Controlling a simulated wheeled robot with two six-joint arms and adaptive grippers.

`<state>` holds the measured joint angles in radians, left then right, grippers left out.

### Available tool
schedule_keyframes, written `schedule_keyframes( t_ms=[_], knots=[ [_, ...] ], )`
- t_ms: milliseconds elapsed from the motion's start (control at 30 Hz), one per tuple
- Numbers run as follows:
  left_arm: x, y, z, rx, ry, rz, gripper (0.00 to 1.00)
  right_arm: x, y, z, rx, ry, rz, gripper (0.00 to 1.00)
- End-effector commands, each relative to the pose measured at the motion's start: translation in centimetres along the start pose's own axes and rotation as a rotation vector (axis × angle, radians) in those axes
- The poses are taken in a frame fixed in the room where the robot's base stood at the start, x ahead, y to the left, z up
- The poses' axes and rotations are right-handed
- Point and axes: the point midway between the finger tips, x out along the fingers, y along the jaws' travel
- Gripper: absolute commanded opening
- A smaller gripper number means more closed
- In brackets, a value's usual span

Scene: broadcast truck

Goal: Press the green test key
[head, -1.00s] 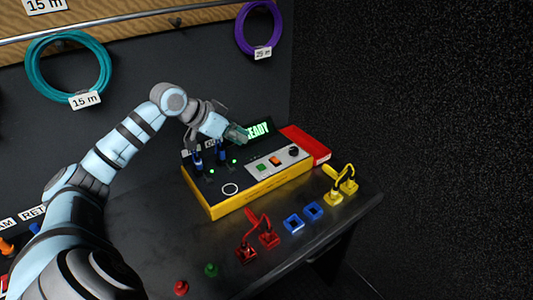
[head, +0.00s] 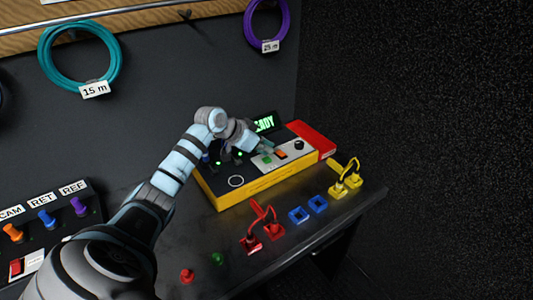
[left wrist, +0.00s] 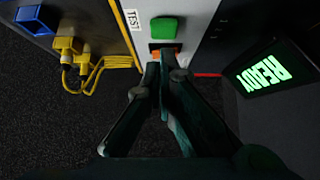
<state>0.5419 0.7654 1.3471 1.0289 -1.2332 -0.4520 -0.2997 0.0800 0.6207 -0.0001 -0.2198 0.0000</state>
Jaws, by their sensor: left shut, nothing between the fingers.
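The tester box (head: 262,186) is yellow-sided with a dark top and stands on the bench. The green test key (head: 267,160) sits on its pale panel, next to an orange key (head: 281,154). In the left wrist view the green key (left wrist: 165,29) is in plain sight beside the TEST label (left wrist: 132,19), just beyond my fingertips. My left gripper (head: 266,148) is shut and empty, above the panel; in the left wrist view its fingertips (left wrist: 164,58) partly cover the orange key (left wrist: 155,56). I see no contact with the green key. My right gripper is not in view.
A lit screen (head: 263,124) reads READY. A red block (head: 312,139) is at the box's right end. Red (head: 187,275) and green (head: 217,258) knobs stand on the bench.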

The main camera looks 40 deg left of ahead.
Motion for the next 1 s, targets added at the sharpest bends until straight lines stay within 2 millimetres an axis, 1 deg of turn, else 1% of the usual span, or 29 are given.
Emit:
schedule_keyframes(
  t_ms=[33,133,467,700,1000],
  knots=[
    [0.4,0.0,0.5,-0.001,-0.001,0.001,0.00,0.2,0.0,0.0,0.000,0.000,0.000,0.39],
    [0.8,0.0,0.9,-0.001,-0.001,0.000,0.00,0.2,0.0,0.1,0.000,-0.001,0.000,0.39],
    [0.9,0.0,1.0,-0.001,0.000,0.000,0.00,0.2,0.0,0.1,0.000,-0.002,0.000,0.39],
    [2.3,0.1,2.4,-0.002,-0.002,0.002,0.00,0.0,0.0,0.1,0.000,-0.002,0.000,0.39],
    [2.3,0.2,2.6,-0.005,-0.012,0.006,0.00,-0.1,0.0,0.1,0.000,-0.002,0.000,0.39]
  ],
)
